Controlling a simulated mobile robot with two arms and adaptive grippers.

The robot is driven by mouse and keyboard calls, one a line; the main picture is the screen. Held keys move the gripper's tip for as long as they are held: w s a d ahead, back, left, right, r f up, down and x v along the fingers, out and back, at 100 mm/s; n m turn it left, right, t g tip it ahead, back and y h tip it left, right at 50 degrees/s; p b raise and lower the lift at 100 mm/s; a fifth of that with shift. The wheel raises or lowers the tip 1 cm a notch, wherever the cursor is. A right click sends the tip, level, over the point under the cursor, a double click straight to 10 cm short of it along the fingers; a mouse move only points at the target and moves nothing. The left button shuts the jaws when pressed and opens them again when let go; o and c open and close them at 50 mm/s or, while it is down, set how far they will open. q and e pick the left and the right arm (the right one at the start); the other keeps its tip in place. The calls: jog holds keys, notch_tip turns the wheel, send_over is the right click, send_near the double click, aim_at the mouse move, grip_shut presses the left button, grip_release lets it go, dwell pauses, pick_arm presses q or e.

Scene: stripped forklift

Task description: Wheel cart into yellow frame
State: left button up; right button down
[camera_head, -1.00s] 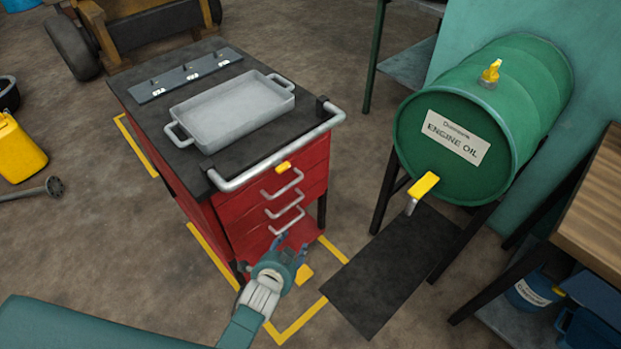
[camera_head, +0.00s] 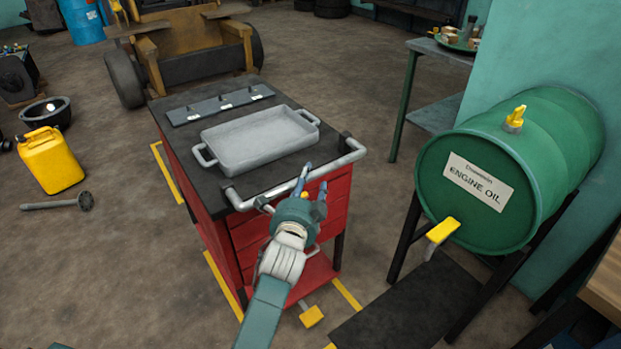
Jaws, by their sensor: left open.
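The red cart (camera_head: 212,238) with a black top stands on the floor, largely within the yellow floor frame (camera_head: 223,284). The frame's left line shows beside the cart, and a piece shows in front of it. A silver push handle (camera_head: 340,160) runs along the cart's near edge. A grey tray (camera_head: 258,140) with two handles sits on the cart top. My left gripper (camera_head: 312,185) is open at the cart's near side, by the handle, and covers part of the drawers. I cannot tell whether it touches the handle. My right gripper is not in view.
A green engine oil drum (camera_head: 545,150) on a black stand is right of the cart, with a dark mat (camera_head: 400,310) below its tap. The stripped forklift (camera_head: 190,50) is behind.

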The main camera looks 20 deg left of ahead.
pick_arm(q)
jog(key=shift+w+a+f, duration=0.15)
jog(key=shift+w+f, duration=0.05)
jog(key=shift+w, duration=0.85)
grip_shut()
